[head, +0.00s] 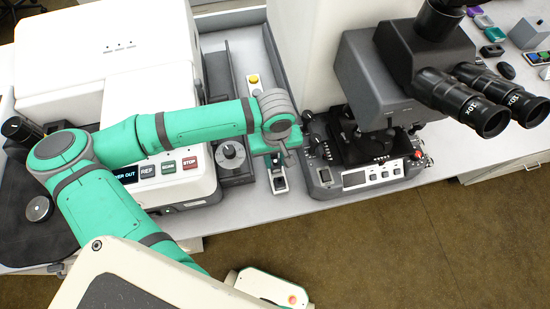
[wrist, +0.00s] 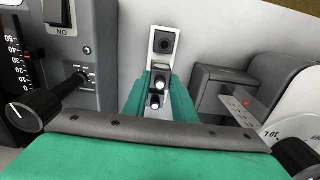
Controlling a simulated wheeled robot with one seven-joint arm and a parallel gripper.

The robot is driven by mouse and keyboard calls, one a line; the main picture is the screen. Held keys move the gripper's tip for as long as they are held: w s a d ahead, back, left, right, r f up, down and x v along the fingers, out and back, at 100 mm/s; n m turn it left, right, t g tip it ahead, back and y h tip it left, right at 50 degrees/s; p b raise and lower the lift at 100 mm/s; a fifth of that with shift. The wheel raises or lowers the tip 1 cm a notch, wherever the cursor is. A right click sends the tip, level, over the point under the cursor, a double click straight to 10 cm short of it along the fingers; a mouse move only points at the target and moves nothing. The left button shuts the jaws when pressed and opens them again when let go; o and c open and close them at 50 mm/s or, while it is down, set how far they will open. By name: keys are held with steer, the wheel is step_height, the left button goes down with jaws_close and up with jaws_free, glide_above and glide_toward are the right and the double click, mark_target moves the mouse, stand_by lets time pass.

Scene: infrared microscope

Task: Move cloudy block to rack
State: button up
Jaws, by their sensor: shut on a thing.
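My gripper (head: 278,160) hangs at the end of the teal arm, in the gap between the white instrument and the microscope. I cannot clearly make out the cloudy block in either view. A narrow pale strip with dark fittings (head: 279,184) lies below the gripper. The wrist view shows a pale upright piece with a black square (wrist: 164,42), and small dark-and-white parts below it between teal surfaces. I cannot tell whether either is the rack.
The microscope (head: 385,140) stands close on the right. The white instrument (head: 190,165) with REF and STOP buttons is on the left. A grey post with a round knob (head: 230,152) stands just left of the gripper. A yellow button (head: 253,79) is behind. The table's front edge is near.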

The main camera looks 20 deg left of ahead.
steer(key=shift+f, duration=1.1)
stand_by(2.3)
steer(key=o, duration=1.2)
steer(key=shift+c, duration=0.2)
steer(key=shift+o, duration=0.6)
steer(key=shift+o, duration=1.4)
steer(key=shift+r, duration=0.15)
steer(key=shift+r, duration=3.4)
